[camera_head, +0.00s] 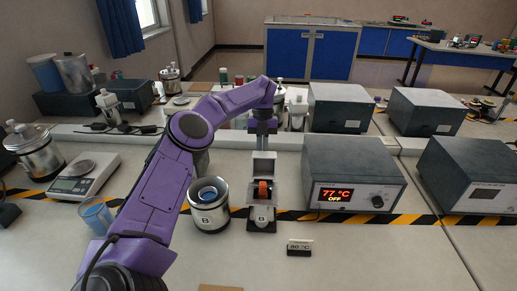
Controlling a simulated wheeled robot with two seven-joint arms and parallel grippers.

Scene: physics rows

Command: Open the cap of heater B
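A round metal pot (210,216) stands on the bench with a dark letter B on its front. Its top is open and a blue ring shows inside. Just right of it is a small grey and black device (262,213) whose pale lid (263,166) stands upright at its back. An orange-red piece shows inside it, and its small front mark is hard to read. My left gripper (263,142) points down just above and behind the raised lid. Its fingertips are too small and partly hidden to judge, as is contact with the lid. My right gripper is out of view.
A grey control box (353,168) to the right shows 77 °C and OFF. A small 80 °C sign (299,247) stands in front. A scale (84,178), a blue beaker (95,214) and a lidded pot (36,152) are left. The front bench is mostly clear.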

